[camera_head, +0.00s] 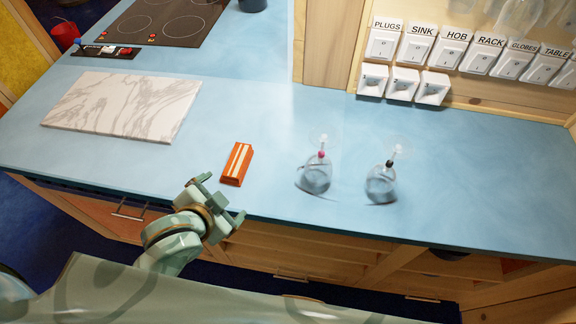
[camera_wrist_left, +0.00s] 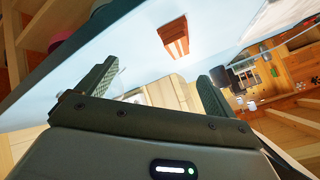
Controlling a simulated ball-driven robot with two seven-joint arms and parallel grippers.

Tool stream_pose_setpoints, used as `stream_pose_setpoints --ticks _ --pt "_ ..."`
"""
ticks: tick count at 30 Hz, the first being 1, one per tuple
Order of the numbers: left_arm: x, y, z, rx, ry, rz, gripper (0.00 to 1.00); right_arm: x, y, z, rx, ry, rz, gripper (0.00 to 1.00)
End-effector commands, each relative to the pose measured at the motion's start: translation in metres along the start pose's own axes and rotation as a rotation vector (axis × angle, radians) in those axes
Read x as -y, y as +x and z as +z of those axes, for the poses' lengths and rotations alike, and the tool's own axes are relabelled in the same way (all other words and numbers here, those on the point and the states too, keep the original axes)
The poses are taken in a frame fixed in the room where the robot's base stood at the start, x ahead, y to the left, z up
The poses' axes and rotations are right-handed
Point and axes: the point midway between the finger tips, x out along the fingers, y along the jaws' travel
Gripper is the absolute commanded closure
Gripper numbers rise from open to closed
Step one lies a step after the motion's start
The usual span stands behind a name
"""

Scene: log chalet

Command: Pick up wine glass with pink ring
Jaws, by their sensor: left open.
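The wine glass with the pink ring (camera_head: 316,180) stands on the blue counter near its front edge, apparently upside down with its foot up. The pink ring (camera_head: 321,154) is on its stem. A similar glass with a black ring (camera_head: 381,187) stands to its right. My left gripper (camera_head: 222,196) is open and empty at the counter's front edge, left of the pink-ringed glass and apart from it. Its two fingers also show in the left wrist view (camera_wrist_left: 156,75). I cannot make out the glass in that view. My right gripper is not in view.
An orange striped block (camera_head: 236,164) lies just beyond my left gripper, and also shows in the wrist view (camera_wrist_left: 176,39). A marble board (camera_head: 122,105) lies at left, a hob (camera_head: 160,20) behind it. Labelled switches (camera_head: 383,44) line the back wall. The counter right of the glasses is clear.

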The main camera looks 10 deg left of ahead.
Motion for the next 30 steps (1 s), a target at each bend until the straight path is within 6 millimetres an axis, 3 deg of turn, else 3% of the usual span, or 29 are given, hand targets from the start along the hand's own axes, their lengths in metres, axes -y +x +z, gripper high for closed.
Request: stream_pose_setpoints --ticks 3,9,16,24,30 --pt "-0.027 0.016 -0.035 -0.172 -0.039 0.087 0.08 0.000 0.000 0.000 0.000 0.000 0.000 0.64" --pt "-0.066 0.028 -0.079 -0.421 -0.137 0.227 0.08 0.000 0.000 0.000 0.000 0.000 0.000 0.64" --pt "-0.080 0.041 -0.100 -0.513 -0.196 0.279 0.08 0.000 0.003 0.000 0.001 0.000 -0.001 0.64" --pt "-0.094 0.096 -0.132 -0.512 -0.195 0.279 0.08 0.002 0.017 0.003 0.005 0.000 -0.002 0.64" --pt "-0.100 0.120 -0.147 -0.510 -0.193 0.279 0.08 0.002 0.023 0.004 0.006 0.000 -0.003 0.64"
